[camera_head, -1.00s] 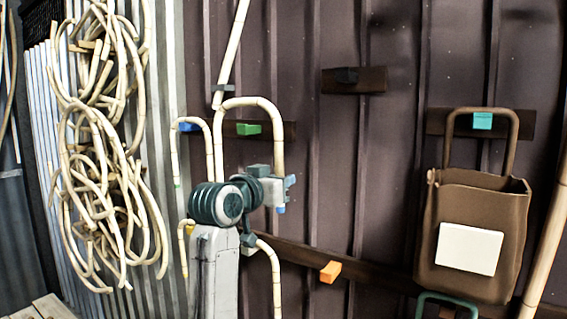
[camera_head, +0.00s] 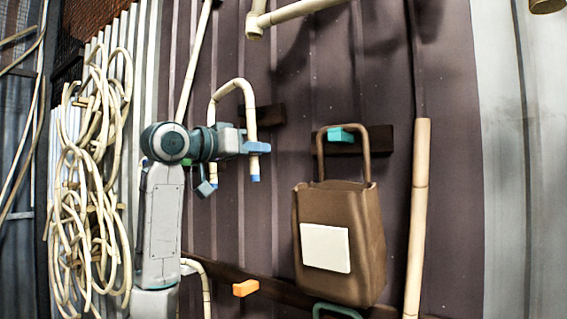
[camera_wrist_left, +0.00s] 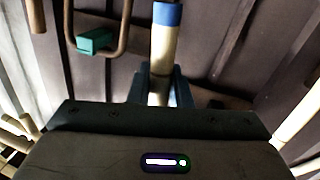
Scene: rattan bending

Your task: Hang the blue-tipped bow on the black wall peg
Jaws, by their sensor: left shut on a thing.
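The blue-tipped bow (camera_head: 234,82) is a pale rattan arch, open side down, in the head view. My left gripper (camera_head: 256,148) is shut on its right leg just above the blue tip (camera_head: 255,178). In the left wrist view the leg (camera_wrist_left: 162,60) stands between the fingers (camera_wrist_left: 157,88), with its blue end (camera_wrist_left: 167,15) at the top. The dark board (camera_head: 270,117), which bore the black peg in the earlier view, is behind the bow's right leg. The peg itself is not clearly visible now.
A brown bag (camera_head: 372,235) hangs by its handle on a teal peg (camera_head: 340,134), right of the bow. An orange peg (camera_head: 245,288) is below, and a green peg (camera_head: 187,161) shows partly beside my arm. Coiled rattan (camera_head: 92,180) hangs at left; a thick pole (camera_head: 417,215) stands at right.

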